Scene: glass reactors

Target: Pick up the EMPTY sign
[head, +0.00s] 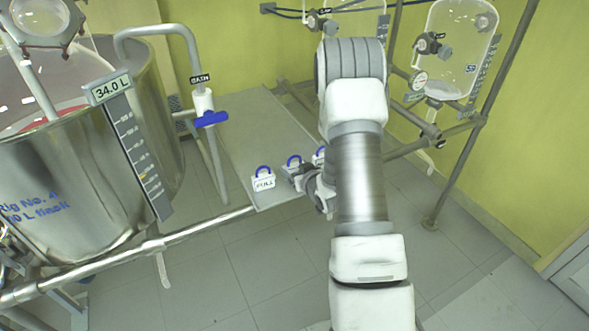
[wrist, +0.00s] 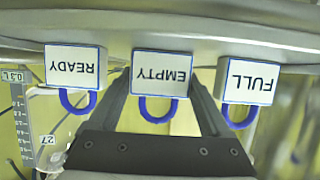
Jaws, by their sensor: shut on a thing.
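The EMPTY sign (wrist: 162,74) is a white block with blue edges and a blue loop handle, upside down in the middle of the wrist view. My gripper (wrist: 162,88) has one finger on each side of it and is shut on it. The sign is still at the shelf edge; whether it touches the shelf is unclear. In the head view my gripper (head: 302,176) is at the shelf's front edge, partly covering the middle sign (head: 293,164).
The READY sign (wrist: 74,67) and the FULL sign (wrist: 250,82) stand close on either side of the fingers. The grey shelf (head: 250,135) is otherwise bare. A steel vessel (head: 60,190) stands left; a pipe frame with a glass vessel (head: 458,50) stands right.

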